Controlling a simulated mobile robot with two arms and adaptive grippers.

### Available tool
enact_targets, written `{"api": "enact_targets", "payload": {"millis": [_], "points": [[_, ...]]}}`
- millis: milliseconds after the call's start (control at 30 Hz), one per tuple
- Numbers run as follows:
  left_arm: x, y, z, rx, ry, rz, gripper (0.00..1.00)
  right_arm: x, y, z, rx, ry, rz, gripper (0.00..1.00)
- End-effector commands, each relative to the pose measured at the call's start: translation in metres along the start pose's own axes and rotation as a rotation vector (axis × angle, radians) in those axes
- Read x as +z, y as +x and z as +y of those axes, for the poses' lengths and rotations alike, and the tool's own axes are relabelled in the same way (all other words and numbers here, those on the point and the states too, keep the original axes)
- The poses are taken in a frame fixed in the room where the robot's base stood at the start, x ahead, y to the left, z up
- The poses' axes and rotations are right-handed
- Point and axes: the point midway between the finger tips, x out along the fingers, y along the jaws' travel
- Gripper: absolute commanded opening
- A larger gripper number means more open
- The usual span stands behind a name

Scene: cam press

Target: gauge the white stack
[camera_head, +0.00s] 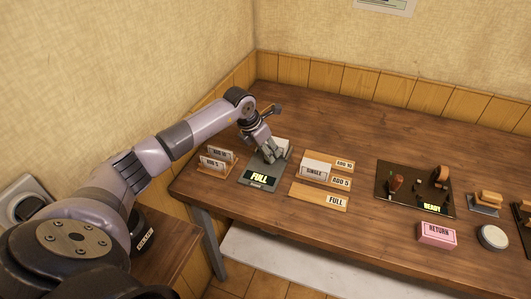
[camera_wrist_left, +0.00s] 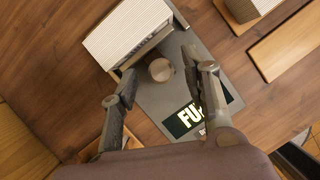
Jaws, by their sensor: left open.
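The white stack (camera_head: 284,145) sits at the back of a grey gauge plate (camera_head: 254,168), whose green-lit display (camera_head: 260,177) reads FULL. In the left wrist view the stack (camera_wrist_left: 126,30) shows fine layered edges and lies at the top. My left gripper (camera_head: 272,156) is over the plate, just in front of the stack. In the left wrist view its two fingers (camera_wrist_left: 159,68) are apart, with a round grey knob (camera_wrist_left: 160,69) showing between them. I cannot tell if they touch the knob. My right gripper is not in view.
Right of the gauge are wooden trays marked ADD 10 (camera_head: 345,163), ADD 5 (camera_head: 341,182) and FULL (camera_head: 318,196), and a white SINGLE block (camera_head: 315,168). A labelled wooden rack (camera_head: 215,162) stands left. A dark READY board (camera_head: 415,187) and pink RETURN box (camera_head: 437,235) are farther right.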

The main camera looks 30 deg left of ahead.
Motion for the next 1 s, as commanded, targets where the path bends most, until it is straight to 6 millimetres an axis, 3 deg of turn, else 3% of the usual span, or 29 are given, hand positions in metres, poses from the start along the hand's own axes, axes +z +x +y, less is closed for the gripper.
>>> {"api": "enact_targets", "payload": {"millis": [133, 467, 1000], "points": [[-0.0028, 0.012, -0.0049, 0.0, 0.001, 0.0, 0.43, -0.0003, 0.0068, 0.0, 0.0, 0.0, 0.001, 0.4], [-0.0028, 0.013, -0.0059, 0.0, 0.001, 0.0, 0.42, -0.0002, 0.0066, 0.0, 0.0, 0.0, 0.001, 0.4], [-0.0027, 0.0126, -0.0057, 0.0, 0.001, -0.001, 0.06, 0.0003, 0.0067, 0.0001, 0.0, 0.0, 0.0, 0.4]]}}
